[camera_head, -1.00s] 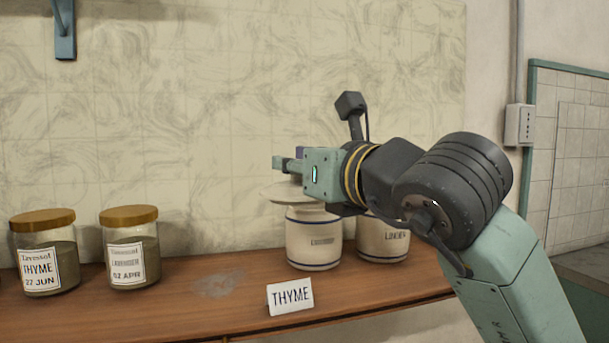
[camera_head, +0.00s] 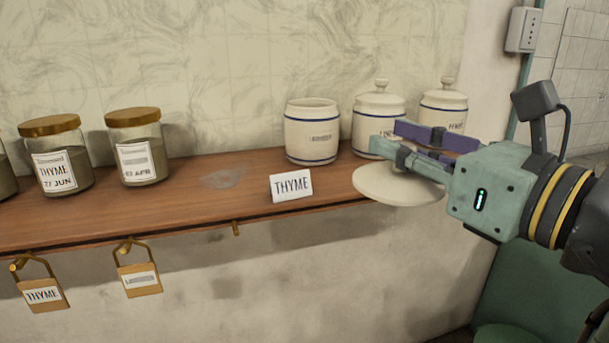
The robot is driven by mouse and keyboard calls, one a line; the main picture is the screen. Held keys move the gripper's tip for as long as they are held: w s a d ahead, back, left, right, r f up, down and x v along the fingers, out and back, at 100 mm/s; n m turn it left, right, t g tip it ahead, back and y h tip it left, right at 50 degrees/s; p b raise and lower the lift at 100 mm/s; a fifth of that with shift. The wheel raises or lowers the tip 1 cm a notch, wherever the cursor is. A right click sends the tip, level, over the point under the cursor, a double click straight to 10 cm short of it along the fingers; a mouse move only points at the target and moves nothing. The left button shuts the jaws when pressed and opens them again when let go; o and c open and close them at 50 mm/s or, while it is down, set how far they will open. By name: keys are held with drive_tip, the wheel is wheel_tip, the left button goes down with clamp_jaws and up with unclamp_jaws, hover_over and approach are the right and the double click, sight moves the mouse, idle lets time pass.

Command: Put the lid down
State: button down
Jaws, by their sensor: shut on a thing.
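My gripper (camera_head: 412,148) is shut on a round cream lid (camera_head: 392,188). The lid hangs level under the fingers, at the front edge of the wooden shelf's right end. The fingers hide the lid's knob. A cream jar with blue bands (camera_head: 312,135) stands on the shelf to the left of my gripper, with no lid on it.
Two lidded cream jars, a middle one (camera_head: 378,110) and a right one (camera_head: 446,103), stand behind my gripper. A THYME card (camera_head: 291,186) stands at the front of the shelf (camera_head: 215,205). Glass jars with brown lids stand at left.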

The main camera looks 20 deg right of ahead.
drive_tip(key=w+p, duration=0.5)
drive_tip(key=w, duration=1.4)
drive_tip(key=shift+w+a+f+p, duration=0.1)
drive_tip(key=shift+a+f+p, duration=0.1)
drive_tip(key=shift+f, duration=1.45)
drive_tip(key=shift+a+f+p, duration=0.1)
drive_tip(key=shift+f+p, duration=0.1)
drive_tip(key=shift+f, duration=1.4)
drive_tip(key=shift+w+f+p, duration=0.15)
drive_tip(key=shift+f+p, duration=0.05)
drive_tip(key=shift+p, duration=0.1)
drive_tip(key=shift+f, duration=0.15)
drive_tip(key=shift+f, duration=0.2)
drive_tip(key=c, duration=1.4)
unclamp_jaws()
drive_tip(key=shift+o, duration=0.2)
